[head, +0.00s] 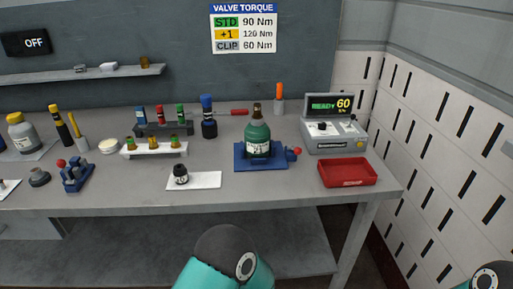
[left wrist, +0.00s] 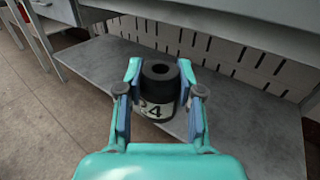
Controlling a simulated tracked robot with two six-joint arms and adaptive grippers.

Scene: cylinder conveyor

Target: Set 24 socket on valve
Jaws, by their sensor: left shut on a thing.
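My left gripper (left wrist: 161,68) is shut on a black cylindrical socket (left wrist: 160,92) in the left wrist view. The socket has a round hole in its top and a white label on which a 4 shows; the rest of the number is partly hidden by a finger. A green cylinder (head: 258,137) with a brass valve on top stands upright on a blue base (head: 243,164) in the head view. A small black socket (head: 181,172) stands on a white pad (head: 208,180) to its left. Neither gripper shows in the head view.
A red tray (head: 348,172) lies right of the blue base, below a grey device (head: 334,136) reading 60. A white rack (head: 154,150) and a dark rack (head: 164,129) stand at the back. A sign (head: 244,28) lists torques. The bench front (head: 255,195) is clear.

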